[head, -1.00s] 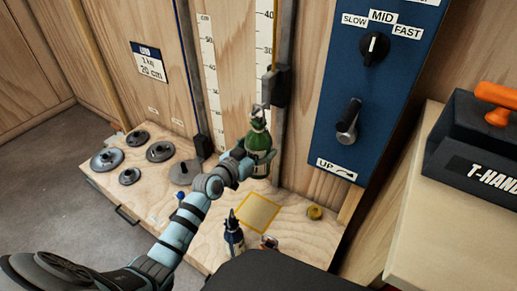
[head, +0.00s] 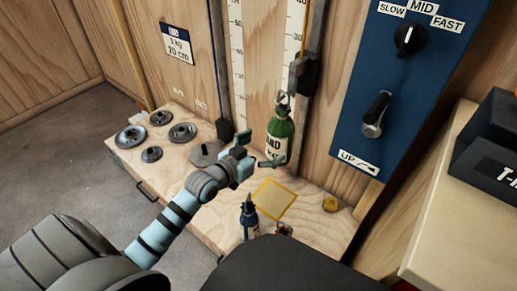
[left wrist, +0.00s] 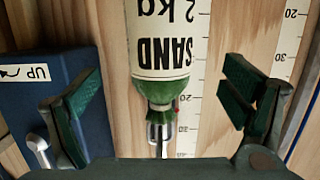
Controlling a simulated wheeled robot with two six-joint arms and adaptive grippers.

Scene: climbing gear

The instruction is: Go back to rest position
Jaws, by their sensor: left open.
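My left gripper (head: 255,160) is open and empty in the head view. It is just left of and in front of a green bottle (head: 279,127) with a white SAND label. In the left wrist view the bottle (left wrist: 160,92) appears upside down between the spread fingers of the gripper (left wrist: 160,95), with visible gaps on both sides. A metal clip shows at the bottle's top. I cannot tell whether the bottle hangs or rests on something.
A black carriage (head: 305,73) is on the rail behind the bottle. A blue control panel (head: 375,65) stands at right.

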